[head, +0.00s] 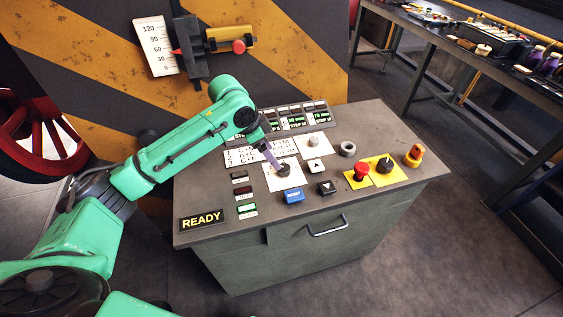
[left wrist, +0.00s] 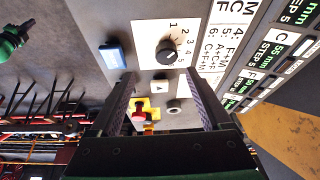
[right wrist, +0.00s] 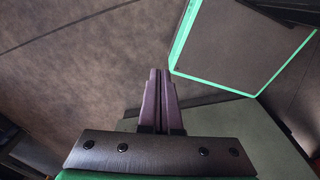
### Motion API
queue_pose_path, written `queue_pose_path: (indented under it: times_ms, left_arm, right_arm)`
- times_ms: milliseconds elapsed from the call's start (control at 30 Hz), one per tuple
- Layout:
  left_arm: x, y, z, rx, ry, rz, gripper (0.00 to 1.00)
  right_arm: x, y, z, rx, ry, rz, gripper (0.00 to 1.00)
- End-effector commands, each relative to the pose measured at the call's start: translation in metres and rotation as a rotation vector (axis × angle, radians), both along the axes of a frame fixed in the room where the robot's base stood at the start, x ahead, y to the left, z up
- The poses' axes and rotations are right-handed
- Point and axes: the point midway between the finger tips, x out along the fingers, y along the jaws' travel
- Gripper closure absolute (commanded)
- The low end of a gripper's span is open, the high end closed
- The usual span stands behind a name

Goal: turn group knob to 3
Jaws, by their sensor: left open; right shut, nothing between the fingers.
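The group knob (left wrist: 167,51) is a round black knob on a white plate marked with numbers starting at 1, in the left wrist view. In the head view the knob (head: 284,170) sits on its white plate on the grey console, partly covered by my left gripper (head: 274,160). In the left wrist view my left gripper (left wrist: 160,92) is open, its two dark fingers apart with nothing between their tips. The knob shows beyond the tips; contact is not visible. Its exact pointer setting is too small to read. My right gripper (right wrist: 160,85) is shut and empty, away from the console.
Near the knob are a blue button (head: 293,195), arrow buttons, a red mushroom button (head: 361,171), another black knob (head: 384,164) and an orange beacon (head: 414,155). A READY display (head: 202,220) is at the front left. A gauge (head: 156,46) stands behind.

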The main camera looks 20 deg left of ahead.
Motion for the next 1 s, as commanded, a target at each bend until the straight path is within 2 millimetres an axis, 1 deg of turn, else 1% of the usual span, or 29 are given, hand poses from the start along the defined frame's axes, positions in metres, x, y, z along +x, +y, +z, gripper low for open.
queue_pose_path:
  times_ms: [33, 67, 133, 167, 200, 300, 367, 433, 533, 633, 667, 700, 733, 767, 800, 833, 867, 1000]
  left_arm:
    - [0.003, -0.005, -0.011, -0.002, 0.004, 0.0, 0.19]
    - [0.004, -0.008, -0.019, -0.001, 0.004, -0.001, 0.19]
    - [0.009, -0.013, -0.036, -0.001, 0.005, 0.0, 0.19]
    - [0.011, -0.016, -0.042, -0.001, 0.003, 0.0, 0.19]
    - [0.013, -0.018, -0.05, -0.001, 0.002, 0.0, 0.19]
    - [0.017, -0.022, -0.064, 0.0, 0.0, 0.0, 0.19]
    - [0.018, -0.024, -0.069, -0.001, -0.001, -0.001, 0.19]
    - [0.019, -0.025, -0.072, 0.0, -0.002, -0.001, 0.19]
    - [0.019, -0.025, -0.073, 0.0, -0.002, -0.001, 0.19]
    - [0.019, -0.025, -0.072, 0.0, -0.002, -0.001, 0.19]
    - [0.019, -0.025, -0.072, 0.0, -0.002, -0.001, 0.3]
    - [0.019, -0.025, -0.072, 0.0, -0.002, -0.001, 0.45]
    - [0.019, -0.025, -0.072, 0.0, -0.002, -0.001, 0.57]
    - [0.019, -0.025, -0.072, 0.0, -0.002, -0.001, 0.68]
    - [0.019, -0.025, -0.072, 0.0, -0.002, -0.001, 0.83]
    - [0.019, -0.025, -0.072, 0.0, -0.002, -0.001, 0.95]
    - [0.019, -0.025, -0.072, 0.0, -0.002, -0.001, 1.0]
    - [0.019, -0.025, -0.072, 0.0, -0.001, -0.005, 1.0]
  right_arm:
    - [-0.008, -0.001, 0.004, -0.002, 0.012, 0.0, 1.0]
    - [-0.011, -0.002, 0.005, -0.002, 0.016, 0.0, 1.0]
    - [-0.01, -0.002, 0.008, -0.003, 0.015, 0.001, 1.0]
    - [-0.006, -0.002, 0.009, -0.003, 0.01, 0.001, 1.0]
    - [0.001, -0.002, 0.011, -0.003, -0.003, 0.001, 1.0]
    - [0.026, 0.0, 0.015, 0.001, -0.045, 0.001, 1.0]
    - [0.036, 0.001, 0.016, 0.004, -0.061, 0.001, 1.0]
    - [0.038, 0.001, 0.016, 0.004, -0.065, 0.001, 1.0]
    - [0.033, 0.0, 0.015, 0.003, -0.055, 0.001, 1.0]
    - [0.02, 0.0, 0.014, 0.001, -0.034, 0.001, 1.0]
    - [0.016, 0.0, 0.013, 0.001, -0.028, 0.001, 1.0]
    - [0.012, 0.0, 0.013, 0.001, -0.022, 0.001, 1.0]
    - [0.011, 0.0, 0.013, 0.0, -0.019, 0.001, 1.0]
    - [0.01, 0.0, 0.013, 0.0, -0.018, 0.001, 1.0]
    - [0.011, 0.0, 0.013, 0.0, -0.019, 0.001, 1.0]
    - [0.011, 0.0, 0.013, 0.0, -0.02, 0.001, 1.0]
    - [0.012, 0.0, 0.013, 0.0, -0.021, 0.001, 1.0]
    - [0.016, 0.0, 0.014, 0.002, -0.026, 0.001, 1.0]
